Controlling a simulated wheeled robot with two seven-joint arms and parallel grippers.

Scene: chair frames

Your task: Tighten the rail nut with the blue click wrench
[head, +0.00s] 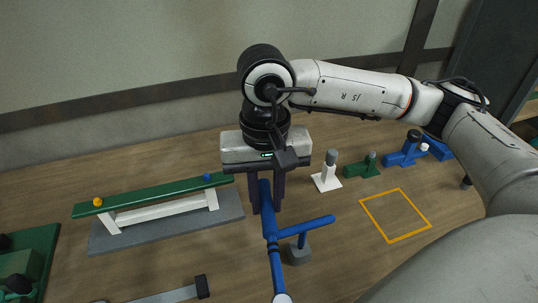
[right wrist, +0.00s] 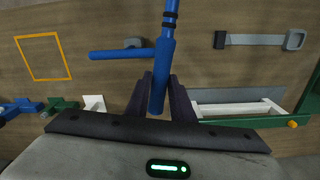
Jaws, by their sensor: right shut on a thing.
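The blue click wrench (head: 272,240) is held by my right gripper (head: 266,200), which is shut on its handle. It also shows between the fingers in the right wrist view (right wrist: 161,80). A blue bar (head: 305,228) sticks out sideways from the wrench, above a small grey block (head: 298,252); I cannot tell if they touch. The green rail (head: 150,195) stands left of the gripper on white supports over a grey base (head: 165,231). A yellow nut (head: 97,202) is at its left end and a blue nut (head: 206,177) near its right end. My left gripper is not in view.
A grey bar tool with a black end (head: 202,286) lies at the front. Behind right are a white stand (head: 327,178), a green piece (head: 362,168) and blue pieces (head: 408,153). A yellow outlined square (head: 395,215) is empty. A green object (head: 30,255) is at far left.

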